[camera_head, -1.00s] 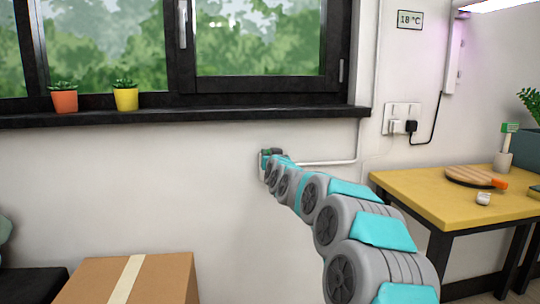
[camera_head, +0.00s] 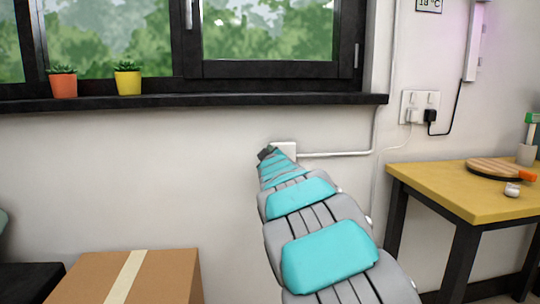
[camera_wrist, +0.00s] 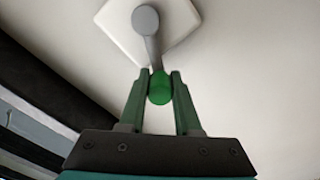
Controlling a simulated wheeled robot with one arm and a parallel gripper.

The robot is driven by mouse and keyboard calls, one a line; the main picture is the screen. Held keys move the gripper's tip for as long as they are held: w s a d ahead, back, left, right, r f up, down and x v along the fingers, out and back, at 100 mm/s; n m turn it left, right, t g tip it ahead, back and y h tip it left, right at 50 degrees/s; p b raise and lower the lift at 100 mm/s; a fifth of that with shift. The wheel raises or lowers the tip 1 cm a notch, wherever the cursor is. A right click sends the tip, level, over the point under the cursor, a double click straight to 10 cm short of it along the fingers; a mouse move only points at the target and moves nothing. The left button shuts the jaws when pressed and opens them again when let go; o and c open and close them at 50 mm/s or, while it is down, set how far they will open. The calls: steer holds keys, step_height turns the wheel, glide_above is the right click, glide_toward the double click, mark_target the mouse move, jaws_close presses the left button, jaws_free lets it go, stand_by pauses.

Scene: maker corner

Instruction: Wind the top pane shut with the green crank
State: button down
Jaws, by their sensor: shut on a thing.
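The green crank knob (camera_wrist: 160,88) is round and sits between the two green fingers of my gripper (camera_wrist: 160,102) in the wrist view, which are shut on it. A grey crank arm (camera_wrist: 148,42) runs from the knob up to a hub on a white square wall plate (camera_wrist: 120,28). In the head view the wall plate (camera_head: 287,149) shows just beyond my arm's end; the crank and fingers are hidden there. The window (camera_head: 265,68) above is cut off by the frame's top edge, so no top pane can be made out.
A dark sill (camera_head: 200,102) holds an orange pot (camera_head: 62,86) and a yellow pot (camera_head: 128,83). A cardboard box (camera_head: 165,280) stands at lower left. A yellow table (camera_head: 460,195) is at right. A white pipe (camera_head: 335,154) runs right from the wall plate.

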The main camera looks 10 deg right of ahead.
steer(key=shift+a+f+n+b, duration=0.1)
steer(key=shift+f+n+b, duration=0.65)
steer(key=shift+n, duration=0.7)
steer(key=shift+a+f+n+b, duration=0.1)
steer(key=shift+f+n+b, duration=0.4)
steer(key=shift+f+n, duration=0.7)
steer(key=shift+a+f+n+b, duration=0.1)
steer(key=shift+f+n+b, duration=0.5)
steer(key=shift+n, duration=1.15)
steer(key=c, duration=0.6)
jaws_free()
steer(key=shift+r, duration=0.1)
steer(key=s, duration=0.7)
steer(key=shift+s, duration=0.4)
